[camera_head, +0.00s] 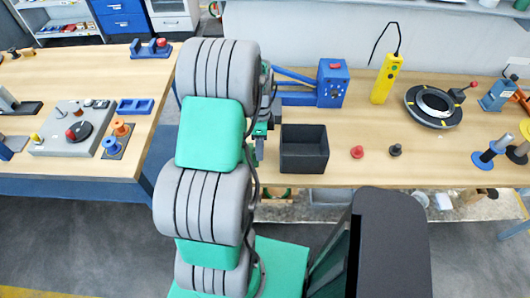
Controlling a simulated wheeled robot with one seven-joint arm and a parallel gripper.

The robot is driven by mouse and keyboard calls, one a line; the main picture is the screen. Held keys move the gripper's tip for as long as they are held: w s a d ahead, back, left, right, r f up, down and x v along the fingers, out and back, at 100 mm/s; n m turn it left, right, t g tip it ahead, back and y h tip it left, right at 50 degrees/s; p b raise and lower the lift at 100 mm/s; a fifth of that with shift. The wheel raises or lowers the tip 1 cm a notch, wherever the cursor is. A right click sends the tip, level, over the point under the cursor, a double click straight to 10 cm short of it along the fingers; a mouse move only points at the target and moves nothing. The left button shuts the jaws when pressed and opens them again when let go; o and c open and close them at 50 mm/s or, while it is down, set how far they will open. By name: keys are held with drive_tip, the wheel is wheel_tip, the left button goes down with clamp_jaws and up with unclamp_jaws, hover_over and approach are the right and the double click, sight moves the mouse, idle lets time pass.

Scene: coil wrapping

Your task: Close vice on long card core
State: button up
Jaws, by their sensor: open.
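A small blue vice-like fixture (150,48) with a grey bar and a red knob stands at the back of the left bench. I cannot make out a long card core in it at this size. My gripper (262,128) is mostly hidden behind my own grey and green arm. Only a narrow dark and green part of it shows, beside the blue machine and left of the black bin. It is open, and I see nothing held. It is far to the right of the blue fixture, over the other bench.
A blue machine (332,84), a black bin (304,149), a yellow pendant (386,79) and a black ring (433,106) stand on the right bench. A grey panel (72,130) and spools (121,128) are on the left bench. A gap separates the benches.

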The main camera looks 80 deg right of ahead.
drive_tip(key=shift+a+h+b, duration=0.3)
drive_tip(key=shift+h+b, duration=0.1)
drive_tip(key=shift+h, duration=0.5)
drive_tip(key=shift+d, duration=0.1)
drive_tip(key=h+b, duration=0.2)
drive_tip(key=b, duration=0.1)
drive_tip(key=shift+s+a+f+t, duration=0.1)
drive_tip(key=shift+a+f+t, duration=0.15)
drive_tip(key=shift+f+t, duration=0.15)
drive_tip(key=shift+a+r+h+b, duration=0.15)
drive_tip(key=shift+h+b, duration=0.25)
drive_tip(key=shift+h, duration=0.3)
drive_tip(key=shift+r, duration=0.25)
